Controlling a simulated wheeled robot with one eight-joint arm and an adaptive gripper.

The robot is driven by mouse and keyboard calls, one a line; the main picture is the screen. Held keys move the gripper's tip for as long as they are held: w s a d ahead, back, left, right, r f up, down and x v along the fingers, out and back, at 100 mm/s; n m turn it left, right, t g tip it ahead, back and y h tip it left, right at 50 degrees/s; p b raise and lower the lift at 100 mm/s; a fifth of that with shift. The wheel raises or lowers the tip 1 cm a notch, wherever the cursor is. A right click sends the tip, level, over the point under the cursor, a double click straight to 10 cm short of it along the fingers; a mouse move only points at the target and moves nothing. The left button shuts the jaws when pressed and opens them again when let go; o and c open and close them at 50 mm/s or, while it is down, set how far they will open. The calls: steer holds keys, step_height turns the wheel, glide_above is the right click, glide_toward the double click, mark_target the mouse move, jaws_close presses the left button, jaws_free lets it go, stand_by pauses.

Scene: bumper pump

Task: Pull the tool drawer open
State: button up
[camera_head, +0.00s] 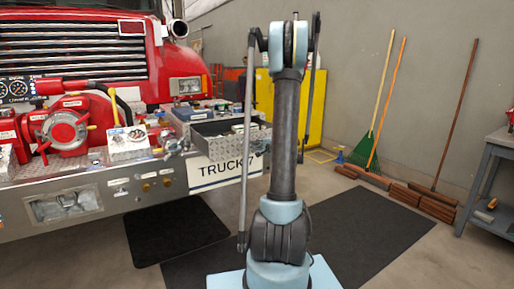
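The tool drawer (224,146), with a diamond-plate front, is at the right end of the fire truck's bumper, left of my arm. It appears to stand partly open, with its dark inside showing from above and some small items at its right. My arm stands upright in the middle of the view and covers the area just right of the drawer. I cannot make out my gripper's fingers; the arm's upper end is near the top edge, with no clear contact with the drawer.
The red truck (185,60) and its bumper (110,195) fill the left, with a red pump (62,130) on top. Brooms lean on the wall at right, above stacked bricks (425,203). A grey workbench (497,150) stands far right. Dark mats (175,232) lie on open floor.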

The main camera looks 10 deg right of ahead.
steer(key=shift+w+d, duration=0.1)
steer(key=shift+d, duration=0.05)
steer(key=shift+s+d+r, duration=0.15)
steer(key=shift+s, duration=0.2)
steer(key=v, duration=1.1)
steer(key=shift+s, duration=0.15)
